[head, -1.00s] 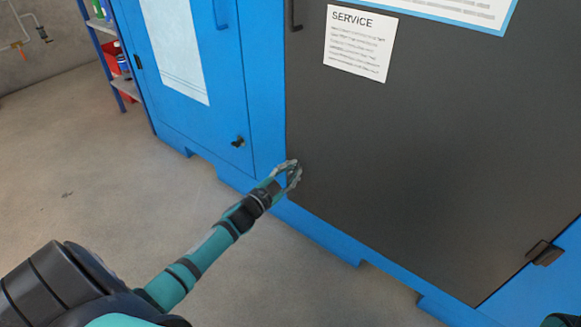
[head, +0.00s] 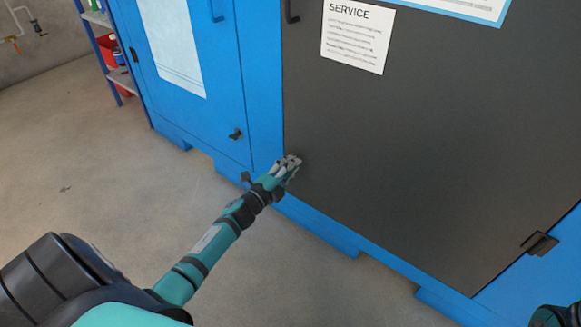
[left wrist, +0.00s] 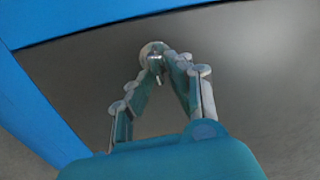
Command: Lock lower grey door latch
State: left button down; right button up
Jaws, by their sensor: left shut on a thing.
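The grey door (head: 400,150) is closed in the blue cabinet front and carries a service sheet. My left gripper (head: 290,163) is at the lower left corner of this door in the head view, where its fingers hide the lower latch. In the left wrist view my left gripper (left wrist: 157,72) has its fingertips together on the small, pale, round lower latch (left wrist: 150,48) against the dark door. The fingers cover much of the latch, so I cannot tell which way it is turned.
A blue door (head: 195,70) with its own dark lower latch (head: 235,134) is left of the grey door. A dark hinge (head: 540,243) is at the lower right. A shelf (head: 110,50) stands at the back left. The concrete floor (head: 90,180) at left is clear.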

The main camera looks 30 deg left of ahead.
pick_arm(q)
jog(key=shift+d+f+m, duration=0.1)
jog(key=shift+f+m, duration=0.1)
jog(key=shift+m, duration=0.4)
jog(key=c, duration=1.4)
grip_release()
jog(key=s, duration=0.8)
jog(key=s+a, duration=0.1)
jog(key=s, duration=0.3)
